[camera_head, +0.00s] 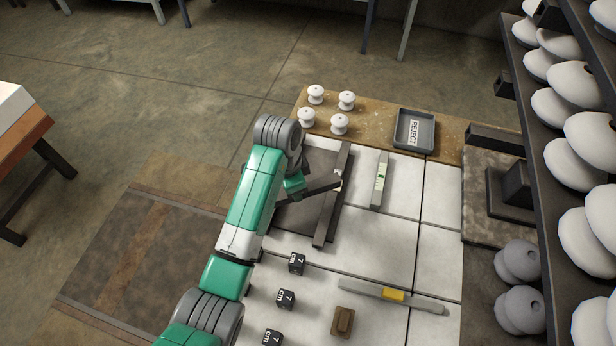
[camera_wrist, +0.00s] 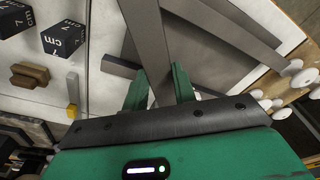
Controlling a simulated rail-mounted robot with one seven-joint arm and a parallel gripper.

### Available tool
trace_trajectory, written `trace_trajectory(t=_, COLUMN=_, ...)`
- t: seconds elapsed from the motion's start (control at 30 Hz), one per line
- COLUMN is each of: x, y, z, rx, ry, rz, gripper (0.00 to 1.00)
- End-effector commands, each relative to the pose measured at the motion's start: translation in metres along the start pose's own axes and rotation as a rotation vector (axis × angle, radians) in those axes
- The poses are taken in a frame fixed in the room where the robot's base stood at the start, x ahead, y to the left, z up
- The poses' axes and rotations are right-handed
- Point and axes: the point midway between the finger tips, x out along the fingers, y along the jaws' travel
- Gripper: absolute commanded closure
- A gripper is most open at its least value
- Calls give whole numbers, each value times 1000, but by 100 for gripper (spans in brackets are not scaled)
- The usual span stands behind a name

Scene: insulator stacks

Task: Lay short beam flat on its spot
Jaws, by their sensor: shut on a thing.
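My gripper (camera_head: 297,187) is over a dark square patch (camera_head: 292,218) on the pale work surface. In the wrist view its two green fingers (camera_wrist: 158,92) stand on either side of a dark short beam (camera_wrist: 149,45), and it is shut on it. The short beam (camera_head: 322,187) points right from the gripper, its far end by a longer dark beam (camera_head: 327,218). Whether the two touch, I cannot tell. In the wrist view a wide bar (camera_wrist: 230,35) crosses diagonally, and another bar (camera_wrist: 120,66) passes behind the fingers.
Several white insulators (camera_head: 340,123) and a REJECT tray (camera_head: 414,130) lie at the back. A level-like bar (camera_head: 380,180), black "7 cm" cubes (camera_head: 286,299), a brown block (camera_head: 343,321) and a yellow-marked bar (camera_head: 393,295) lie around. An insulator rack (camera_head: 548,105) stands right.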

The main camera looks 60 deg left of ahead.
Motion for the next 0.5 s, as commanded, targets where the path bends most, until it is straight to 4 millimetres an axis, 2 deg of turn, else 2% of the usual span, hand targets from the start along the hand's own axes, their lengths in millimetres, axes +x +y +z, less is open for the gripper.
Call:
trace_trajectory(t=0.1, x=-2, y=28, z=17, rx=292, ry=2, rz=35, gripper=100)
trace_trajectory(t=0.2, x=-5, y=46, z=27, rx=479, ry=1, rz=57, gripper=100)
trace_trajectory(t=0.33, x=-7, y=58, z=33, rx=610, ry=0, rz=72, gripper=100)
trace_trajectory(t=0.5, x=-5, y=58, z=33, rx=642, ry=0, rz=76, gripper=100)
